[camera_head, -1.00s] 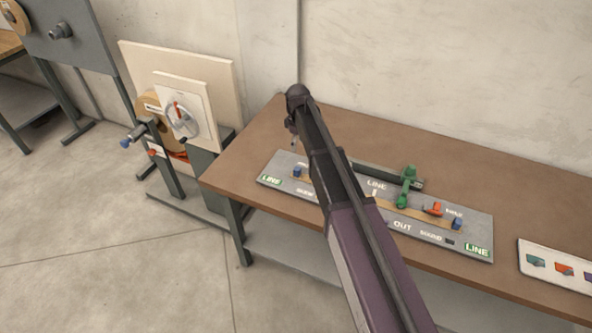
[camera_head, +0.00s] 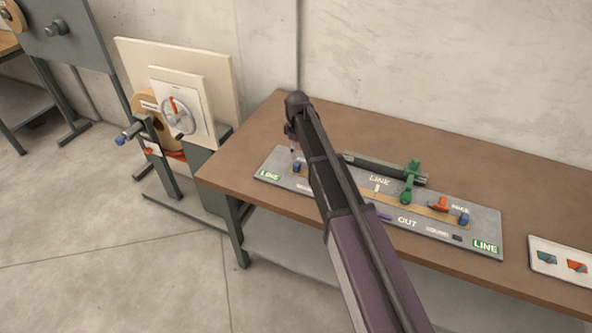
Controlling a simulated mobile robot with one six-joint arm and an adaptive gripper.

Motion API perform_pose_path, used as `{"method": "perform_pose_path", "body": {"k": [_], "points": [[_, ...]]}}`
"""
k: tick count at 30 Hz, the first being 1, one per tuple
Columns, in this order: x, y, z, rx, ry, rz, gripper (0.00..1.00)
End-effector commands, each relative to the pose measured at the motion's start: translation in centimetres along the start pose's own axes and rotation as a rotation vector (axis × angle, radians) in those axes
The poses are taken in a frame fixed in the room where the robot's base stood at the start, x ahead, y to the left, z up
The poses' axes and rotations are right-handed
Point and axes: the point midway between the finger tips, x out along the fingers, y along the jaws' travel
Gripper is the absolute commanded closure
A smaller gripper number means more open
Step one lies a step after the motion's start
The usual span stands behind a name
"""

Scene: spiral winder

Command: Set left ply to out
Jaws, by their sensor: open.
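A green lever (camera_head: 409,190) stands right of the middle. No left ply control can be made out; my arm covers the left-centre part of the panel. My gripper (camera_head: 292,145) is mostly hidden at the arm's far end, above the panel's left part; only a small dark piece shows. It is open, with nothing visible held.
Blue blocks sit near the panel's left (camera_head: 297,167) and right (camera_head: 463,219) ends. A red piece (camera_head: 439,204) lies right of the lever. A white card (camera_head: 560,262) lies to the right. A winder with a handwheel (camera_head: 178,117) stands left of the table. Table behind the panel is clear.

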Motion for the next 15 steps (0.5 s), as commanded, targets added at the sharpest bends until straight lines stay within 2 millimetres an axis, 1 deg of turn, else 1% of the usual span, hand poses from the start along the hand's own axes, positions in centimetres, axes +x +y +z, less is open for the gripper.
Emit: {"method": "perform_pose_path", "body": {"k": [1, 15], "points": [[0.8, 0.0, 0.0, 0.0, 0.0, 0.0, 0.26], [4.4, -0.1, -0.1, -0.001, 0.0, 0.0, 0.26]]}}
